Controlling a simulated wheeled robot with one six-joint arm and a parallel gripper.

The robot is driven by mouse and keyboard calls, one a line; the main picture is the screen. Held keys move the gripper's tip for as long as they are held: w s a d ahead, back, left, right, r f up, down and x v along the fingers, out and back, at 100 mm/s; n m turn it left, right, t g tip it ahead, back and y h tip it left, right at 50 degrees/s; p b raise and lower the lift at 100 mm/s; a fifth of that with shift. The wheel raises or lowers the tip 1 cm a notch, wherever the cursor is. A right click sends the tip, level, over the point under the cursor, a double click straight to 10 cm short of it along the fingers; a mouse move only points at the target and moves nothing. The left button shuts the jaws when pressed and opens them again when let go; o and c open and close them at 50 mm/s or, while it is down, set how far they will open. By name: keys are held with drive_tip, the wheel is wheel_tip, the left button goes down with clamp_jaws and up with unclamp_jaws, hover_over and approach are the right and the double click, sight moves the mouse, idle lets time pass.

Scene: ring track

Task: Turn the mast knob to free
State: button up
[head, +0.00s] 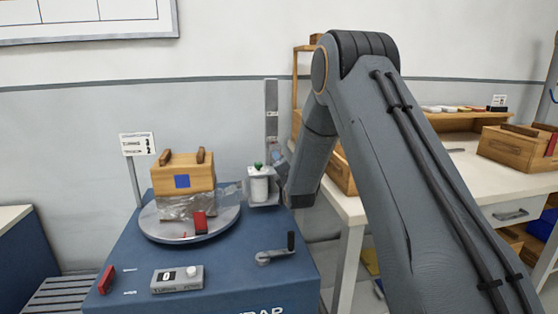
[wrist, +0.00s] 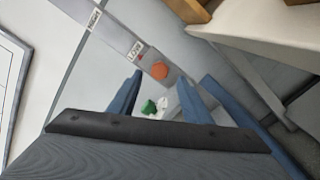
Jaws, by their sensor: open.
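The mast (head: 271,105) is a grey upright post at the back of the blue machine. In the wrist view the mast (wrist: 120,30) runs slantwise and bears a round orange knob (wrist: 160,71). A small red mark and a white label (wrist: 135,50) lie just beside the knob, and a second label (wrist: 95,18) is farther along. I cannot read either label surely. My gripper (wrist: 160,80) is open, its two blue fingers pointing toward the mast, with the knob seen between their tips. I cannot tell whether they touch it. The head view mostly hides the gripper behind my arm.
A white roll with a green top (head: 260,183) stands at the mast. A wooden box (head: 184,174) with wrapped film sits on the turntable (head: 160,232). A crank (head: 275,254) and a control box (head: 178,279) are in front. A white bench (head: 375,200) stands right.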

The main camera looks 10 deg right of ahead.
drive_tip(key=shift+s, duration=1.2)
drive_tip(key=s+r+m+g+p, duration=0.1)
drive_tip(key=s+m+g+p, duration=0.4)
drive_tip(key=s, duration=2.2)
drive_tip(key=s+r+m+g+p, duration=0.2)
drive_tip(key=s+m+g+p, duration=0.4)
drive_tip(key=s+m+g, duration=0.7)
drive_tip(key=s+m, duration=0.6)
drive_tip(key=s, duration=0.8)
drive_tip(key=shift+a+p, duration=0.15)
drive_tip(key=shift+p, duration=0.15)
